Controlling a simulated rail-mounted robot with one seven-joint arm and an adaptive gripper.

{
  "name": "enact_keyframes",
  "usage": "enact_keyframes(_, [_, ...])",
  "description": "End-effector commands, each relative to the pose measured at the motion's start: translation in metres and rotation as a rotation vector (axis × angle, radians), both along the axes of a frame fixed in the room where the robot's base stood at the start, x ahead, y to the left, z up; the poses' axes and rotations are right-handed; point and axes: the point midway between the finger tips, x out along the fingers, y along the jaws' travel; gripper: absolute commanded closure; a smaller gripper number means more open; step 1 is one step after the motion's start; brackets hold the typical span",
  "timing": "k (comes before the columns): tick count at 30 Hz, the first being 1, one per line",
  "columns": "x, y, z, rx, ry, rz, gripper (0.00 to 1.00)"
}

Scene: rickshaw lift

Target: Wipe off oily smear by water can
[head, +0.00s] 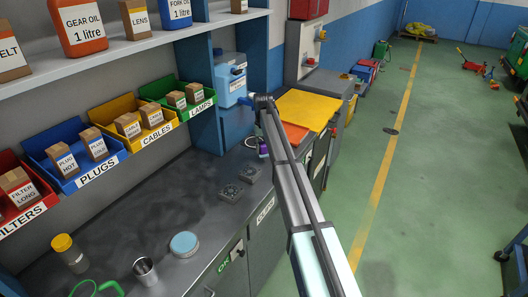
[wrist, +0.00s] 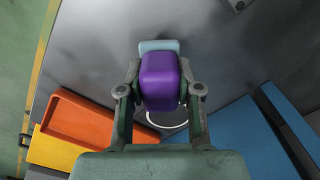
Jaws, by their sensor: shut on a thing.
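My gripper (wrist: 160,90) is shut on a purple block (wrist: 160,78) in the wrist view, one finger on each side of it. A pale blue piece (wrist: 158,45) shows at its far end; I cannot tell whether it is part of the block. In the head view a little of the purple block (head: 263,149) shows beside my arm, near the bench's far end. The blue water can (head: 230,84) stands on a blue cabinet just left of my arm. Dark mottled patches (head: 125,200) cover the grey bench top. No distinct smear by the can is clear; my arm hides part of that area.
Orange (head: 295,132) and yellow (head: 308,108) surfaces lie just right of my arm. Labelled bins (head: 90,172) line the bench's back. The floor at right is largely clear.

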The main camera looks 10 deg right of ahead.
Motion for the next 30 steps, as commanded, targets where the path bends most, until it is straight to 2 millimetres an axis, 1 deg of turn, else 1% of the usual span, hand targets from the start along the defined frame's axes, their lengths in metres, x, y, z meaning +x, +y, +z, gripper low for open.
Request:
enact_keyframes(1, [0.000, 0.000, 0.007, 0.000, -0.001, 0.000, 1.00])
enact_keyframes(3, [0.001, 0.000, 0.014, 0.000, -0.001, 0.000, 1.00])
enact_keyframes(12, [0.000, 0.000, 0.041, 0.000, -0.001, 0.000, 1.00])
enact_keyframes(15, [0.000, 0.000, 0.047, 0.000, -0.001, 0.000, 1.00])
enact_keyframes(19, [0.000, 0.000, 0.050, 0.000, 0.000, 0.000, 1.00])
enact_keyframes(30, [0.000, 0.000, 0.050, 0.000, -0.001, 0.000, 1.00])
